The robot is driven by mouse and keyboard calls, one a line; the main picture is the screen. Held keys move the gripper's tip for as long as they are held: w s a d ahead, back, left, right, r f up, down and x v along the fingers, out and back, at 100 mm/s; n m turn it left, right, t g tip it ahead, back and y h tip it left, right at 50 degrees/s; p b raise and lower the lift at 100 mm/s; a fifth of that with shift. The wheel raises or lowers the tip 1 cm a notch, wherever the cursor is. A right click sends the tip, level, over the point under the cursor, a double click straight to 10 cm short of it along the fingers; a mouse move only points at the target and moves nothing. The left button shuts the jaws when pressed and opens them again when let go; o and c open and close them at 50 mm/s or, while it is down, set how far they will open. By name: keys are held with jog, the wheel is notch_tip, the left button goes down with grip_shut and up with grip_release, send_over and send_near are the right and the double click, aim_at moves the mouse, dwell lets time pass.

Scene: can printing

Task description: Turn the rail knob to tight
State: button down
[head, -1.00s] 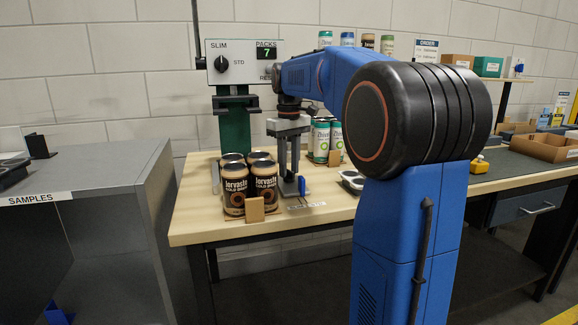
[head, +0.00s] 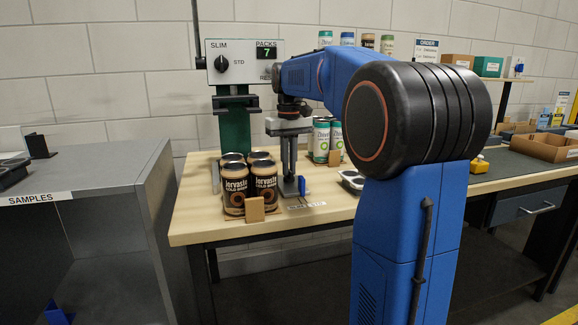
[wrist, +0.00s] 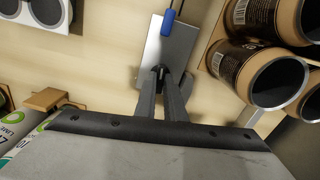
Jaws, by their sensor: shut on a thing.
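The rail knob shows as a blue grip (head: 303,186) on the bench, just right of my fingertips; in the wrist view its blue end (wrist: 168,23) sits on a thin dark stem above a grey metal plate (wrist: 166,50). My gripper (head: 289,187) points straight down. In the wrist view my fingertips (wrist: 161,73) are closed together around the dark part at the plate's lower end, which they mostly hide. A small label (head: 306,205) lies in front of the knob, too small to read.
Brown cans (head: 264,184) stand close left of my gripper, with a small tan block (head: 254,210) in front. Green and white cans (head: 321,140) stand behind right. A green press stand (head: 234,127) with a dial panel is behind. A grey cabinet (head: 105,170) stands left.

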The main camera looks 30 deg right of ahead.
jog(key=m, duration=0.5)
jog(key=shift+m, duration=0.3)
jog(key=m, duration=0.5)
jog(key=shift+m, duration=0.3)
jog(key=m, duration=0.4)
jog(key=shift+m, duration=2.1)
jog(key=c, duration=1.8)
grip_release()
jog(key=shift+c, duration=0.2)
jog(key=shift+r, duration=0.1)
